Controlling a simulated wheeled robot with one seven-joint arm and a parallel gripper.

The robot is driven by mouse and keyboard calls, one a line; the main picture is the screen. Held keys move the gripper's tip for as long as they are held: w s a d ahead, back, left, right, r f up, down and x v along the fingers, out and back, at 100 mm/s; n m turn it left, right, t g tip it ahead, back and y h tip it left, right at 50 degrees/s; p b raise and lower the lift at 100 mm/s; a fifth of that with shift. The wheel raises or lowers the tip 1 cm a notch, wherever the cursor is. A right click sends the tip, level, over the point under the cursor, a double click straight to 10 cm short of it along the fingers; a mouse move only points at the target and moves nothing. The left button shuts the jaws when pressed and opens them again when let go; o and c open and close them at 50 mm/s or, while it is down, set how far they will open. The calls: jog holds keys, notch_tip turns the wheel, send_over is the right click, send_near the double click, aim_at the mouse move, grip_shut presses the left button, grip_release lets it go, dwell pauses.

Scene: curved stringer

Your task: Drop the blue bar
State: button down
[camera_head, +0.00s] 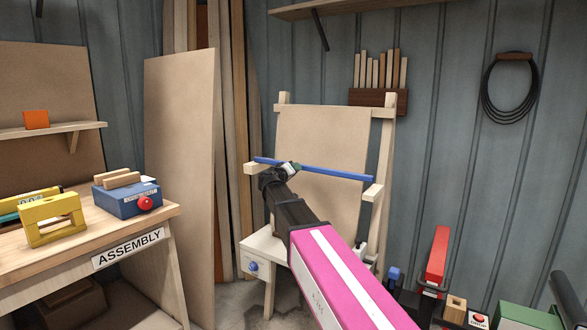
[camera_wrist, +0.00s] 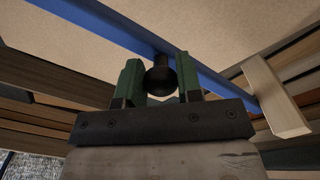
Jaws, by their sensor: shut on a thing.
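The blue bar (camera_head: 335,173) spans the front of an upright tan board, from a left wooden bracket (camera_head: 250,168) to a right wooden bracket (camera_head: 373,193). I cannot tell whether its ends touch the brackets. My gripper (camera_head: 290,168) is at the bar, left of its middle. In the wrist view the bar (camera_wrist: 215,83) runs diagonally behind the green fingers. A round black knob (camera_wrist: 160,81) at the bar sits between them, and my gripper (camera_wrist: 157,72) is shut on it. The wrist view also shows one bracket (camera_wrist: 276,97) beside the bar at the right.
The tan board (camera_head: 320,130) stands in a wooden frame close behind the bar. A low white table (camera_head: 262,246) is beneath. A workbench (camera_head: 130,245) with a yellow frame and a blue box stands at left. A red object (camera_head: 437,258) and boxes stand lower right.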

jog(key=shift+f, duration=0.25)
jog(key=c, duration=0.8)
grip_release()
jog(key=v, duration=1)
jog(key=shift+s+a, duration=0.3)
